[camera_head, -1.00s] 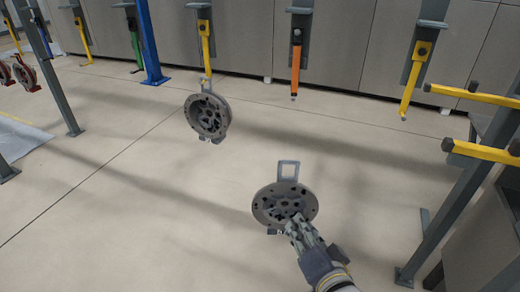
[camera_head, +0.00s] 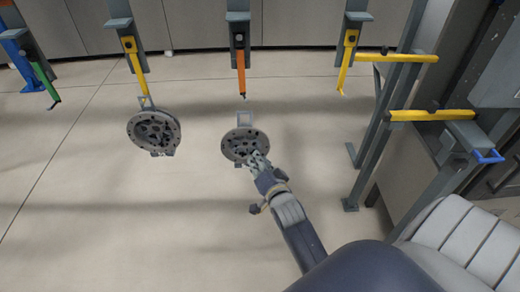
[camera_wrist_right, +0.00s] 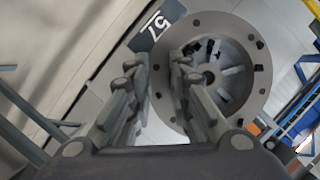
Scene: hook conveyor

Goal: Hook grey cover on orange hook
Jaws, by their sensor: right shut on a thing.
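The grey cover (camera_head: 233,151) is a round disc with holes and a square loop (camera_head: 244,119) on top. My right gripper (camera_head: 255,159) is shut on its lower part and holds it off the floor, loop upward. In the right wrist view the cover (camera_wrist_right: 258,50) shows beyond the fingers (camera_wrist_right: 163,75); the exact grip contact is hard to see. The orange hook (camera_head: 241,78) hangs from a grey bracket. In the head view its tip shows just above the loop, with a small gap; the depth between them is unclear. My left gripper is out of view.
A second grey cover (camera_head: 140,132) hangs on a yellow hook (camera_head: 138,62) to the left. Another yellow hook (camera_head: 347,62) hangs empty to the right. A grey frame with yellow bars (camera_head: 432,115) stands at the right. The floor in front is clear.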

